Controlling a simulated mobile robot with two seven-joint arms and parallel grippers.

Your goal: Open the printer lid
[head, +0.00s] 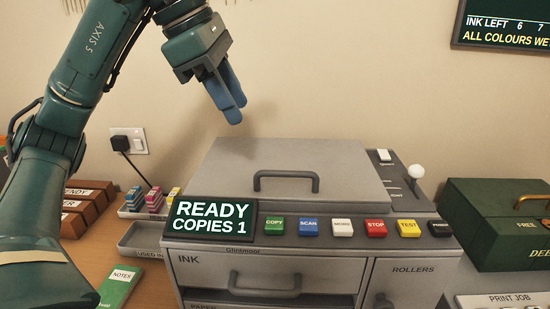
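The grey printer (305,258) stands on the desk with its flat lid (225,172) down. A dark arched handle (286,175) sits on the lid near its front edge. My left gripper (239,113) is in the air above and behind the lid's back left part, near the wall. Its two blue fingers lie side by side with no clear gap, and nothing shows between them. It does not touch the printer. My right gripper is not in view.
The printer's front has a READY screen (211,217), coloured buttons and an INK drawer (262,275). A white-knobbed lever (416,172) stands right of the lid. A green box (497,220) is at right. Ink cartridges and a tray (140,238) are at left.

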